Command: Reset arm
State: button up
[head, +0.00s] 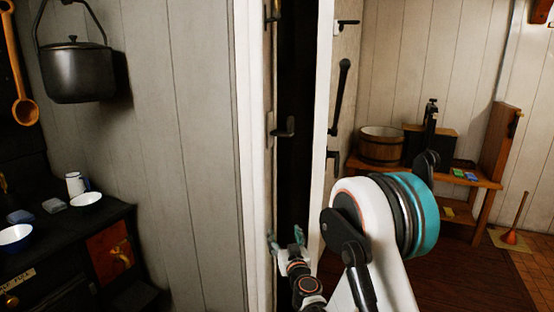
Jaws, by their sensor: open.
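My gripper (286,239) is low in the middle of the head view, at the end of my white and black arm. Its two teal-tipped fingers are spread apart and nothing shows between them. It is in front of the lower part of a narrow dark opening beside a white door frame (248,150). A pale upright edge (321,100) with dark metal fittings borders the opening on the right. I cannot tell whether the fingers touch the frame.
On the left, a black stove (75,245) holds bowls and a mug, with a black pot (76,72) hanging above. On the right, a wooden bench (470,181) bears a wooden tub (381,146). A plunger (514,225) stands on the floor at far right.

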jog(key=s+d+r+m+h, duration=0.2)
jog(key=d+r+m+h, duration=0.15)
jog(key=d+r, duration=0.6)
jog(key=s+d+r+g+h, duration=0.3)
jog(key=s+d+r, duration=0.4)
jog(key=s+d, duration=0.15)
jog(key=s+f+g+y, duration=0.1)
jog(key=s+f+g, duration=0.1)
jog(key=s, duration=1.4)
jog(key=s+f+n+g+y, duration=0.1)
jog(key=s+f+g, duration=0.2)
jog(key=s, duration=1.3)
jog(key=g, duration=0.2)
jog(key=shift+a+f+g+y, duration=0.15)
jog(key=shift+f+g+y, duration=0.05)
jog(key=shift+g+y, duration=0.15)
